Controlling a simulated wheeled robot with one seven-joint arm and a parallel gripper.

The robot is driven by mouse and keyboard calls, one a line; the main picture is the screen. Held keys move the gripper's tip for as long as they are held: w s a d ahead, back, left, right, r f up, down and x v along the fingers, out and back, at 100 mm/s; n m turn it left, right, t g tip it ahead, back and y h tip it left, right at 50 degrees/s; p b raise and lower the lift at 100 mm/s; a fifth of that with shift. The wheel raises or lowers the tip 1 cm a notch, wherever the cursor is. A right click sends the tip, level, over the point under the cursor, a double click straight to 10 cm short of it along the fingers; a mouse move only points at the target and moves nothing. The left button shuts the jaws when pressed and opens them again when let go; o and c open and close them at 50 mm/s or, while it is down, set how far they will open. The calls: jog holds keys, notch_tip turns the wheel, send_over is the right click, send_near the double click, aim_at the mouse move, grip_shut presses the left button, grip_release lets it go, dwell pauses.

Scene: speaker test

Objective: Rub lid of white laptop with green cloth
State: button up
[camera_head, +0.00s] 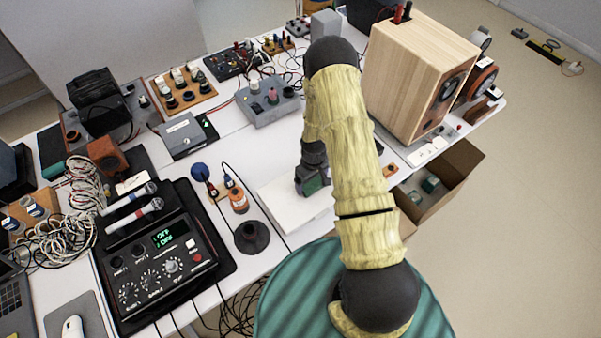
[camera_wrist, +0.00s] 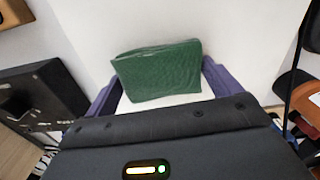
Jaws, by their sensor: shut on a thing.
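My gripper (camera_head: 311,180) is over the white laptop (camera_head: 278,207), which lies closed and flat near the front edge of the table. In the wrist view, its two purple fingers (camera_wrist: 160,78) are shut on the green cloth (camera_wrist: 160,70), which spans the gap between them. The cloth also shows as a small dark green patch under the wrist in the head view (camera_head: 314,187). A pale surface lies right behind the cloth; I cannot tell whether the cloth touches it. My arm hides the right part of the laptop.
A black mixer (camera_head: 157,259) with microphones stands farther left. A wooden speaker (camera_head: 413,75) is at the back right, and an open cardboard box (camera_head: 457,172) is beside the table. Cables run nearby.

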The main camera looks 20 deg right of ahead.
jog(key=shift+w+d, duration=0.1)
jog(key=shift+d, duration=0.35)
jog(key=shift+w+d+f, duration=0.1)
jog(key=shift+w+d, duration=0.1)
jog(key=shift+d, duration=0.5)
jog(key=shift+w+b, duration=0.15)
jog(key=shift+b, duration=0.15)
jog(key=shift+a, duration=0.35)
jog(key=shift+s+a, duration=0.35)
jog(key=shift+a, duration=0.2)
jog(key=shift+s+a, duration=0.3)
jog(key=shift+a, duration=0.25)
jog(key=shift+s+a, duration=0.25)
jog(key=shift+a, duration=0.45)
jog(key=shift+s+a, duration=0.25)
jog(key=shift+a, duration=0.45)
jog(key=shift+s+a, duration=0.25)
jog(key=shift+a, duration=0.45)
jog(key=r, duration=0.1)
jog(key=r+p, duration=0.1)
jog(key=shift+a+r, duration=0.2)
jog(key=shift+r, duration=0.2)
notch_tip(320, 180, up, 6)
jog(key=p, duration=0.3)
jog(key=shift+d+f+p, duration=0.1)
jog(key=shift+f+p, duration=0.15)
jog(key=shift+p, duration=0.05)
